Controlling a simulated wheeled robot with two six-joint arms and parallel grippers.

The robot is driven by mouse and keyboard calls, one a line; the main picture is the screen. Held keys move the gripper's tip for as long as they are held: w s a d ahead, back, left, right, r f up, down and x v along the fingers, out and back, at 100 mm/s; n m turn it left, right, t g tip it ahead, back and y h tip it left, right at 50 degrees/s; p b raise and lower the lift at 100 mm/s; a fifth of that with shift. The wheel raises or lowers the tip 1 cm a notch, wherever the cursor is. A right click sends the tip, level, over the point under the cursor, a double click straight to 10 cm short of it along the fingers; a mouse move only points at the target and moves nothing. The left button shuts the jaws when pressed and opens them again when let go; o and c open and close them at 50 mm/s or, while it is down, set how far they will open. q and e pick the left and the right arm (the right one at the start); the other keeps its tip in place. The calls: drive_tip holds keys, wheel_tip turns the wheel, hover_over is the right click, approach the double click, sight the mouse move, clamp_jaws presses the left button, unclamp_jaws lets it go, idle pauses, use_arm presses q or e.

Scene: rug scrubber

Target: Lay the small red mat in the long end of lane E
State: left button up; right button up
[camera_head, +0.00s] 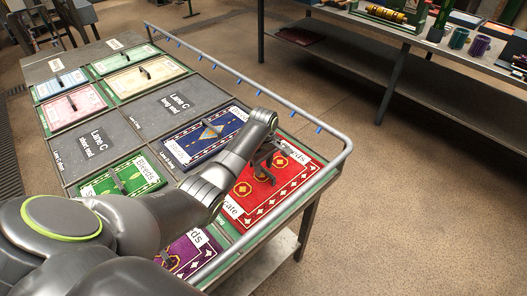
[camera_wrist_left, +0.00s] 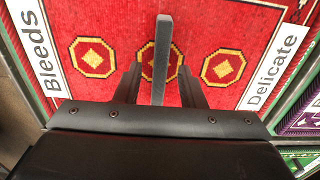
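A red mat (camera_head: 285,190) with gold octagons and a white "Bleeds"/"Delicate" border lies at the right end of the table, in the bay beyond the purple mat. It fills most of the left wrist view (camera_wrist_left: 225,35). A grey upright handle (camera_wrist_left: 162,55) stands at its middle. My left gripper (camera_head: 264,163) is over the mat. In the left wrist view its fingers (camera_wrist_left: 161,85) stand on either side of the handle with gaps, so it looks open. My forearm hides part of the mat's left side. The lane's own label is not visible. My right gripper is not in view.
A purple mat (camera_head: 192,250), a green mat (camera_head: 130,180) and a blue mat (camera_head: 205,137) lie nearby. The lane C bays (camera_head: 178,103) are bare. Pale mats lie farther left. A grey rail (camera_head: 345,140) with blue clips edges the table. A shelf stands at the back right.

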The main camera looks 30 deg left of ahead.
sight(264, 169)
use_arm(q)
wheel_tip(264, 169, up, 10)
drive_tip(key=b, duration=0.1)
drive_tip(key=shift+r, duration=0.15)
idle(0.5)
